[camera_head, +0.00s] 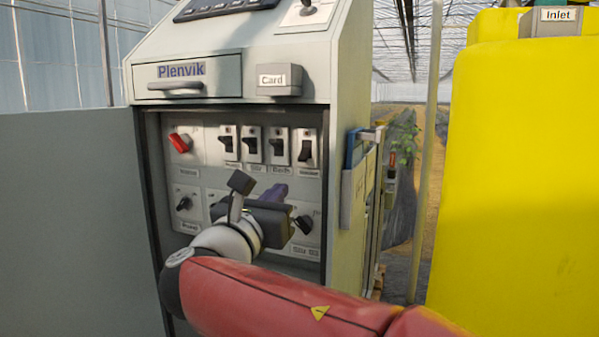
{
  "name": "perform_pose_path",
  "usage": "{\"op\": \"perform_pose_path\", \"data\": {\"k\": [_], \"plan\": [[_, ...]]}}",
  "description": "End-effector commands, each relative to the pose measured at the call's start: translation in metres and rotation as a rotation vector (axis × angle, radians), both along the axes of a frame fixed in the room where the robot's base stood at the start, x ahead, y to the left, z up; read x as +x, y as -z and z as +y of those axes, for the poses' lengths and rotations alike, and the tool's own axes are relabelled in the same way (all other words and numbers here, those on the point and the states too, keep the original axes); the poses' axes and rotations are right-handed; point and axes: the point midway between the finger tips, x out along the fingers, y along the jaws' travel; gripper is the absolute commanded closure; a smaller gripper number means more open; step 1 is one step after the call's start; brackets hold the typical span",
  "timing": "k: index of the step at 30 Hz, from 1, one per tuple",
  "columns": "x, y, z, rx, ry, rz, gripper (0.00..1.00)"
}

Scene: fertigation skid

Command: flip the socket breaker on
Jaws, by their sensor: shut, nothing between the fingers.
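The socket breaker (307,149) appears to be the rightmost of a row of black-lever breakers in the upper part of the open cabinet. The small label under it is too blurred to read surely. Its lever seems to sit lower in its white plate than the levers beside it, but I cannot tell its setting for certain. My gripper (277,193) is in front of the panel, below and left of this breaker and apart from it. Its fingers are shut and empty, partly hidden behind the dark gripper body.
Three similar breakers (252,145) stand to the left, with a red rotary switch (180,143) beyond them. Black knobs (303,224) sit below. An open door (75,220) borders the left, and a yellow tank (515,180) fills the right. A drawer (187,76) marked Plenvik is above.

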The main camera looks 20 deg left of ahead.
Motion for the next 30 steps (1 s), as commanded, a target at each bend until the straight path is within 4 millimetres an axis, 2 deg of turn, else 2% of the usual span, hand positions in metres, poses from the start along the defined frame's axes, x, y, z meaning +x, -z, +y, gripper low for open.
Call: {"op": "perform_pose_path", "data": {"k": [4, 7, 15, 21, 30], "plan": [[0.003, 0.000, -0.001, 0.001, 0.002, 0.001, 1.00], [0.013, -0.002, -0.002, 0.001, 0.002, 0.001, 1.00], [0.062, -0.011, -0.006, 0.002, 0.004, 0.003, 1.00], [0.089, -0.017, -0.008, 0.002, 0.002, 0.002, 1.00], [0.099, -0.018, -0.009, 0.002, 0.001, 0.002, 1.00]]}}
